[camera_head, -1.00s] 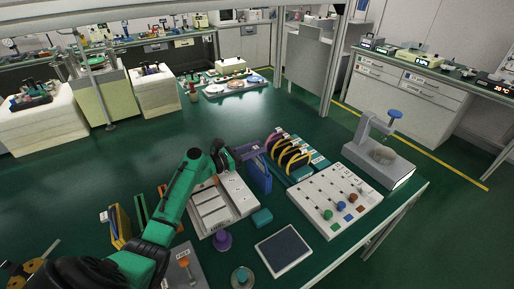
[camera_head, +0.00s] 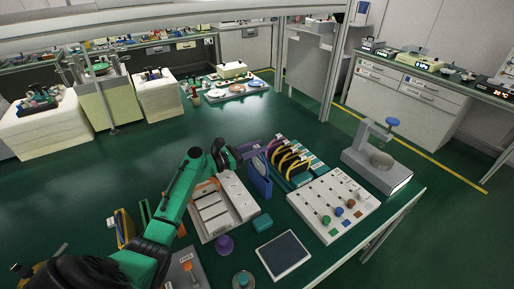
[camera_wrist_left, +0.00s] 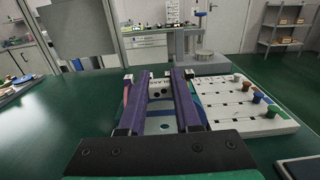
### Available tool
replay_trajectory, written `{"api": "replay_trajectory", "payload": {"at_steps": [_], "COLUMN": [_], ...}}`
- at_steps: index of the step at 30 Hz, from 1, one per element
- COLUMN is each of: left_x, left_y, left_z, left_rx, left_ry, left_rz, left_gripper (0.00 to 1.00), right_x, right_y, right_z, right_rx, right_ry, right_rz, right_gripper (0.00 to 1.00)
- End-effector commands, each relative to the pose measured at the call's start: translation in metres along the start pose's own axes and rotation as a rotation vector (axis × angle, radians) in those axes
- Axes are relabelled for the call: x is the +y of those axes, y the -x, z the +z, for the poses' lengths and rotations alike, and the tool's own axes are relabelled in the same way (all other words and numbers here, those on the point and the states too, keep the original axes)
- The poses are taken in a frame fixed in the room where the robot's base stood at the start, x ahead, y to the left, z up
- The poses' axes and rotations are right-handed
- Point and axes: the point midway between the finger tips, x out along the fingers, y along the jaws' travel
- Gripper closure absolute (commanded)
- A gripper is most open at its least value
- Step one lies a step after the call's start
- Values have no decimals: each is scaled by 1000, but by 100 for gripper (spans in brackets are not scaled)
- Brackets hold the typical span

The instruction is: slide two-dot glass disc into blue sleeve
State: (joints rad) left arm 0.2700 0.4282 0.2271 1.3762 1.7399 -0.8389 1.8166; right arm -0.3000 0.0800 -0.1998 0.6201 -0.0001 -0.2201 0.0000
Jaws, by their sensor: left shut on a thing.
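My left gripper (camera_head: 262,148) reaches in from the left, just above and beside the blue sleeve (camera_head: 260,181), which stands upright at the left end of a row of sleeves. In the left wrist view its two purple fingers (camera_wrist_left: 160,100) are shut on a thin thing that I take to be the two-dot glass disc (camera_wrist_left: 161,88). A pale patch with dark dots shows between the fingers, but the clear disc's outline is hard to tell. I cannot tell whether it touches the sleeve. My right gripper is not in view.
Yellow-and-black sleeves (camera_head: 291,163) stand right of the blue one. A white board with coloured knobs (camera_head: 333,206) and a grey stand with a blue knob (camera_head: 377,163) lie further right.

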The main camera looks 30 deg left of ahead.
Motion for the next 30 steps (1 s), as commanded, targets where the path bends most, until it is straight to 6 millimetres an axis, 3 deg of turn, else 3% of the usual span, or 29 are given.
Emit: {"api": "replay_trajectory", "payload": {"at_steps": [30], "left_x": [-4], "left_y": [0], "left_z": [1], "left_rx": [-1], "left_ry": [-1], "left_rz": [0], "left_gripper": [100], "right_x": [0], "right_y": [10], "right_z": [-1], "right_rx": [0], "right_ry": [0], "right_rz": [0], "right_gripper": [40]}}
